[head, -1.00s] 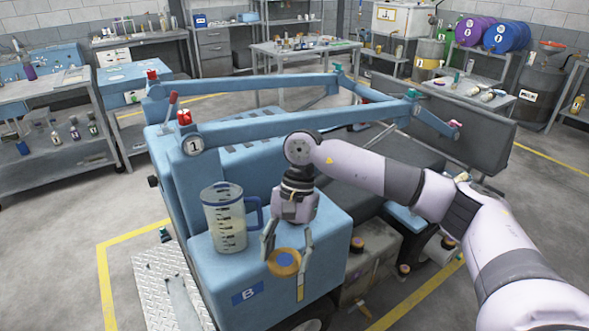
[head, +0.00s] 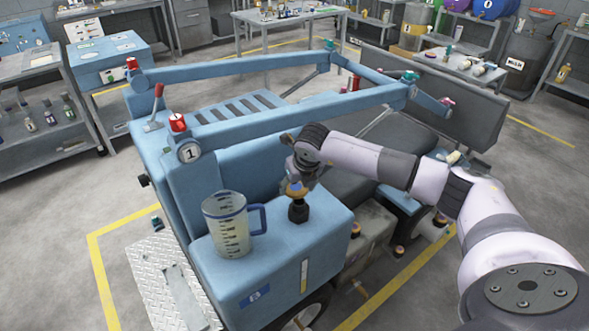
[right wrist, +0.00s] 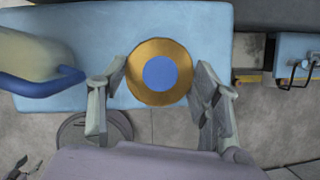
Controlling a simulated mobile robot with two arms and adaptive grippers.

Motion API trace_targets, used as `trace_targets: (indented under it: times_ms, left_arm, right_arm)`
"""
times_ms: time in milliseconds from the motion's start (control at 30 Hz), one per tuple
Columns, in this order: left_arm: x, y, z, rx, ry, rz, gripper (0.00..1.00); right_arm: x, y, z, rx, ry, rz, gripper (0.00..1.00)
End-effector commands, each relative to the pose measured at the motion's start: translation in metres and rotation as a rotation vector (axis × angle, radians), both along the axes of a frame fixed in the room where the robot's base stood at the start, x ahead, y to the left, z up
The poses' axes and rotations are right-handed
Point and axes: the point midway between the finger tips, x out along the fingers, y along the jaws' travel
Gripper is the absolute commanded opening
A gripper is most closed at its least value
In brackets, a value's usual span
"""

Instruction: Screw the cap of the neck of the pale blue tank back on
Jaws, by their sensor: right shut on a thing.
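The pale blue tank (head: 325,238), marked B, has a dark neck (head: 298,212) standing on its top. My right gripper (head: 297,186) is shut on the cap (head: 296,191), which is brass with a blue centre. The cap is right above the neck in the head view; I cannot tell whether they touch. In the right wrist view the cap (right wrist: 160,74) shows face-on between the two fingers and hides the neck.
A clear measuring jug (head: 229,224) with a blue handle stands on the tank top, left of the neck. Blue frame rails (head: 290,122) run behind the arm. A dark seat (head: 350,165) lies behind the tank. A tread plate (head: 170,285) is at the left.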

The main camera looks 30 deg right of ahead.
Motion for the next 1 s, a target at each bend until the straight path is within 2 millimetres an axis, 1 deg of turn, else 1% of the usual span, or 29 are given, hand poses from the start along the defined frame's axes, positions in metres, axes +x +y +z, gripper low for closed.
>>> trace_targets:
  times_ms: [33, 100, 267, 367, 633, 867, 1000]
  left_arm:
    - [0.004, -0.001, 0.005, -0.001, -0.006, 0.000, 0.59]
    - [0.010, -0.001, 0.006, -0.002, -0.015, 0.000, 0.59]
    - [0.019, -0.002, 0.008, -0.004, -0.030, 0.000, 0.59]
    - [0.018, -0.002, 0.007, -0.003, -0.028, 0.001, 0.59]
    - [0.007, 0.000, 0.005, -0.001, -0.011, 0.003, 0.59]
    - [0.006, 0.000, -0.003, -0.001, -0.010, 0.004, 0.59]
    - [0.007, 0.000, -0.011, -0.001, -0.011, 0.004, 0.59]
  right_arm:
    - [0.003, -0.006, 0.003, 0.000, 0.000, -0.060, 0.23]
    - [0.005, -0.012, 0.003, 0.002, 0.000, -0.122, 0.23]
    - [0.006, -0.018, 0.002, 0.001, -0.001, -0.179, 0.23]
    - [0.006, -0.018, 0.001, 0.002, 0.000, -0.180, 0.23]
    - [0.006, -0.017, 0.001, 0.002, -0.002, -0.178, 0.23]
    - [0.006, -0.017, 0.000, -0.002, -0.016, -0.175, 0.23]
    - [0.006, -0.017, -0.009, -0.001, -0.014, -0.176, 0.23]
